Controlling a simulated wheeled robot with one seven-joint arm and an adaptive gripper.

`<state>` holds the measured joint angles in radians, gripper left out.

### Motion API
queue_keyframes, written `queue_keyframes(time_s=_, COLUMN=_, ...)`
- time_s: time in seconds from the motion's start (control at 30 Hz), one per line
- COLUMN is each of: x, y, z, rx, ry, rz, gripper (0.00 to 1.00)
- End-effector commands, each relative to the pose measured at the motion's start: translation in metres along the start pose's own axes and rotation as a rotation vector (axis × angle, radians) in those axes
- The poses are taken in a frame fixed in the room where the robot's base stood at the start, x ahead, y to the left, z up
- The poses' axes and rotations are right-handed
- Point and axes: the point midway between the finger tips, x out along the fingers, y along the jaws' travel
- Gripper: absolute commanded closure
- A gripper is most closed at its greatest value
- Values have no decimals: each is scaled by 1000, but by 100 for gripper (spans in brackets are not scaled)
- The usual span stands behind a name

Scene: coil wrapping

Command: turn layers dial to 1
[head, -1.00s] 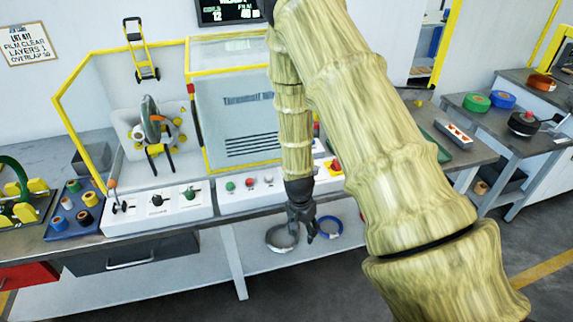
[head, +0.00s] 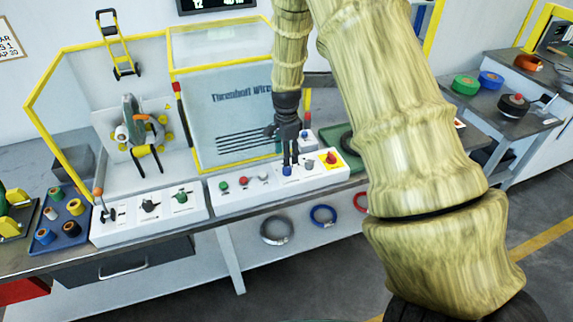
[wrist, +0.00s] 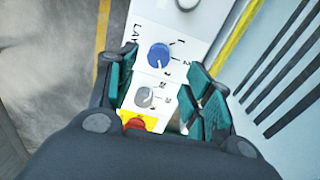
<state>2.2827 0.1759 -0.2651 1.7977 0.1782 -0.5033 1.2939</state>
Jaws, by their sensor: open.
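The layers dial is a blue round knob (wrist: 159,56) on a white panel, with part of the word "LAYERS" printed beside it and small numbers around it. A pale mark shows on the knob, but I cannot tell which number it points to. In the head view the blue knob (head: 287,170) sits on the right part of the front control panel (head: 240,198). My gripper (head: 289,158) points down just above it. In the wrist view my gripper (wrist: 165,88) is open, its teal fingers spread on either side of the panel. I see no contact with the knob.
A grey knob (wrist: 145,97) and a red button on a yellow plate (head: 330,158) are close to the blue knob. Green and red buttons (head: 224,185) stand to its left. The yellow-framed machine cabinet (head: 230,110) rises behind the panel.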

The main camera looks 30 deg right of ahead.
Motion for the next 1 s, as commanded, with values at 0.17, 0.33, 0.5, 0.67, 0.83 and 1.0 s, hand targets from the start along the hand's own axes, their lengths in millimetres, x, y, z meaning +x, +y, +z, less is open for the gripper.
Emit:
queue_keyframes(time_s=0.17, x=23, y=1, z=0, rx=-1, ry=-1, rz=2, gripper=49)
queue_keyframes(time_s=0.33, x=43, y=1, z=0, rx=-2, ry=0, rz=1, gripper=49)
queue_keyframes(time_s=0.5, x=56, y=0, z=0, rx=-1, ry=0, rz=1, gripper=49)
queue_keyframes(time_s=0.67, x=63, y=0, z=0, rx=-1, ry=0, rz=0, gripper=49)
queue_keyframes(time_s=0.83, x=64, y=0, z=0, rx=-1, ry=0, rz=-1, gripper=49)
queue_keyframes(time_s=1.0, x=64, y=0, z=0, rx=-2, ry=0, rz=-1, gripper=58)
